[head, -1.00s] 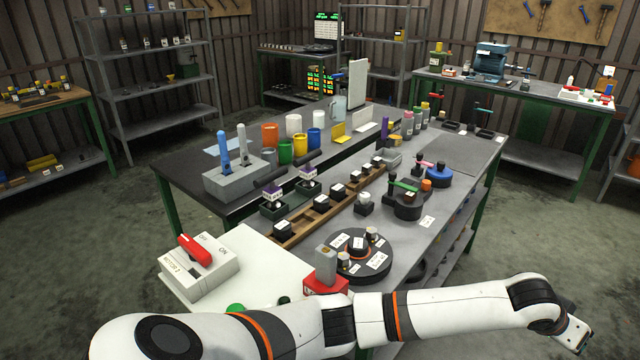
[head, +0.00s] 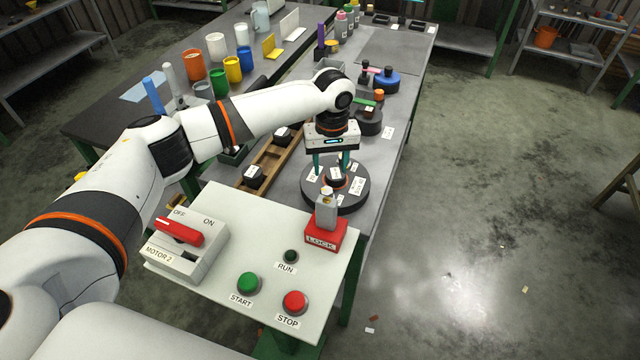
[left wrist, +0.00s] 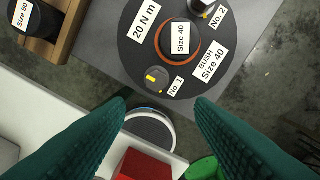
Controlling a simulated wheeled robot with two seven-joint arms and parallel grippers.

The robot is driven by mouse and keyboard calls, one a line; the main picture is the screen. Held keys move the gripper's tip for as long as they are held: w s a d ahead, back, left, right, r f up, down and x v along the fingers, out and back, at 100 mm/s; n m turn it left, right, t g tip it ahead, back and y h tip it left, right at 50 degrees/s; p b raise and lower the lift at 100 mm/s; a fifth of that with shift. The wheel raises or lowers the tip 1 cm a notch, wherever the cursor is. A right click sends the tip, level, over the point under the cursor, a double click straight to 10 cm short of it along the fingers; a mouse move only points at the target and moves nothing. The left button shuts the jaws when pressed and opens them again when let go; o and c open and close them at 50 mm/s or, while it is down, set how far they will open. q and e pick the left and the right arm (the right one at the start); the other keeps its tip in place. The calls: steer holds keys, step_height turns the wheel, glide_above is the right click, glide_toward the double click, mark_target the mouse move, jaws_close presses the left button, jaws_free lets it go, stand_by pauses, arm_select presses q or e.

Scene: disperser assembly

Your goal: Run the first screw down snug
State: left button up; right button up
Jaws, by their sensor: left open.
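The round black fixture (head: 353,198) sits on the grey bench under my left gripper (head: 335,172). In the left wrist view the fixture (left wrist: 130,42) carries a "20 N m" label and a middle piece marked "Size 40" (left wrist: 181,37) with an orange ring. The first screw spot, tagged "No. 1" (left wrist: 157,80), shows a round grey top with a yellow mark, just beyond my fingers. A second one, "No. 2" (left wrist: 203,7), is at the top edge. My left gripper's teal fingers (left wrist: 162,100) are open and empty. My right gripper is out of view.
A red LOCK block (head: 326,234) with a grey upright stands just in front of the fixture. The white panel (head: 240,245) holds the motor switch and buttons. A wooden rack (head: 272,165) of black pieces lies left of the fixture.

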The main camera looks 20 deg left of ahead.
mark_target(327, 193)
arm_select(q)
steer(key=f, duration=0.4)
steer(key=shift+a, duration=0.2)
step_height(327, 193, down, 5)
steer(key=shift+a+r+p, duration=0.1)
steer(key=shift+a+p, duration=0.05)
steer(key=shift+p, duration=0.35)
steer(key=shift+f, duration=0.45)
steer(key=c, duration=1)
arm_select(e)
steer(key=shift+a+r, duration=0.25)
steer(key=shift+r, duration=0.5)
